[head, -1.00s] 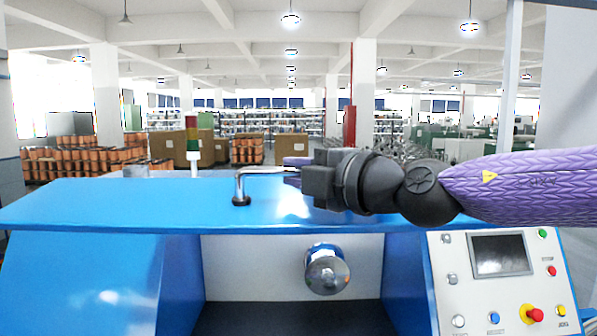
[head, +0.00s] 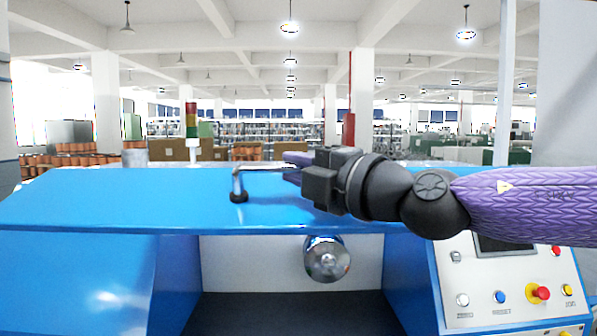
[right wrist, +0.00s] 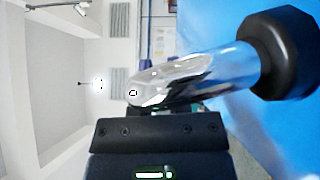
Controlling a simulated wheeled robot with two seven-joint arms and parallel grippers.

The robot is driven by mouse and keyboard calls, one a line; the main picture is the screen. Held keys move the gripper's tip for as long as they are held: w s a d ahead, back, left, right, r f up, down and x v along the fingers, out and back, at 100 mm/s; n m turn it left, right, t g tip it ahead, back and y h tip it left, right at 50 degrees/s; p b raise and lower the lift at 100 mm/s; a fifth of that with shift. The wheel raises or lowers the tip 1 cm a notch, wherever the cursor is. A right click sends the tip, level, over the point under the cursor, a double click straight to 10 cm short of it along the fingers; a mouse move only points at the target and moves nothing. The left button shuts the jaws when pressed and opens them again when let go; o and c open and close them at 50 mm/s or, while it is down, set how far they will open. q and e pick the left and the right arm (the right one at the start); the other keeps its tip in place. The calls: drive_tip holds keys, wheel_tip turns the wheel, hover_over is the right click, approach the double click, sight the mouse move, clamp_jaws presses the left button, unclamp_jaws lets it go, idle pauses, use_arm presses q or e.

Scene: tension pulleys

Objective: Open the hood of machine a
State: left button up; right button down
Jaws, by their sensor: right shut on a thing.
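Machine a is a blue machine; its sloping blue hood (head: 120,200) fills the middle of the head view. A shiny bent metal handle (head: 238,184) with a black foot stands on the hood. My right gripper (head: 292,167) comes in from the right and is shut on the free end of the handle. In the right wrist view the chrome handle (right wrist: 205,75) runs from the dark jaws (right wrist: 150,112) to its black foot, with the blue hood (right wrist: 220,20) behind. The fingertips' contact is partly hidden. My left gripper is not in view.
A signal lamp (head: 192,122) stands behind the hood. Spools and boxes are farther back.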

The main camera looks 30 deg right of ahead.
drive_tip(key=c, duration=0.6)
unclamp_jaws()
